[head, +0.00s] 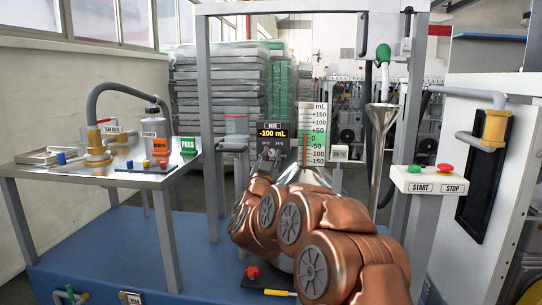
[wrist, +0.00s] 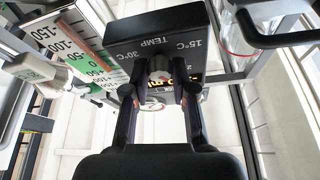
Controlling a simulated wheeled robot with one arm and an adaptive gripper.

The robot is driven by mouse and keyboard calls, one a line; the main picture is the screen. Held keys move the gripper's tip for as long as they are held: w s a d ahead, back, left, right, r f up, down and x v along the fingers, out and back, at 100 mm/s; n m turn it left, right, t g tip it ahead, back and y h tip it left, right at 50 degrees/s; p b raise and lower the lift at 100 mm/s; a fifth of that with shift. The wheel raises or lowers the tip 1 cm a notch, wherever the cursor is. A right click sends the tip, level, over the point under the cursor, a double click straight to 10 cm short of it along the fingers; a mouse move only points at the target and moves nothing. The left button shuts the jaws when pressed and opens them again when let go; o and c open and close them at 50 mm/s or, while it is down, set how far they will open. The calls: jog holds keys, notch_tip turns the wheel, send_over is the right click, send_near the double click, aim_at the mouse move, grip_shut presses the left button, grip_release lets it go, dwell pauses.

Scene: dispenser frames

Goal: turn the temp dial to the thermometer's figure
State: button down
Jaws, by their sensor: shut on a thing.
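The temp dial (wrist: 159,66) is a dark round knob on a black box (wrist: 150,38) marked TEMP, with 15°C and 30°C on its face. My gripper (wrist: 159,90) has one finger on each side of the knob and is shut on it. The fingers hide much of the knob and its pointer cannot be made out. In the head view the black box (head: 262,136) stands behind my copper arm, and my gripper (head: 271,156) is at its lower front. The thermometer (head: 340,153) is a small pale box with a green figure, near 25 °C but too small to read surely.
A START/STOP box (head: 430,180) is at right. A metal table (head: 90,168) with bottle and pipe is at left.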

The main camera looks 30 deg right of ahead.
jog(key=m+g+p, duration=0.1)
jog(key=m, duration=0.1)
jog(key=m+p, duration=0.1)
jog(key=m, duration=0.1)
jog(key=shift+w+a+r+g+h, duration=0.1)
jog(key=shift+a+r+g+h, duration=0.05)
jog(key=shift+g+h, duration=0.25)
jog(key=m+g+p, duration=0.1)
jog(key=m, duration=0.1)
jog(key=m+g, duration=0.1)
jog(key=m, duration=0.2)
jog(key=shift+h+p, duration=0.4)
jog(key=m+g+p, duration=0.1)
jog(key=m+g, duration=0.1)
jog(key=m, duration=0.2)
jog(key=shift+m, duration=0.3)
jog(key=shift+m+g+y+p, duration=0.6)
jog(key=shift+m+g+p, duration=0.1)
jog(key=shift+m, duration=1.2)
jog(key=c, duration=0.9)
grip_release()
jog(key=shift+c, duration=0.2)
jog(key=shift+a, duration=0.1)
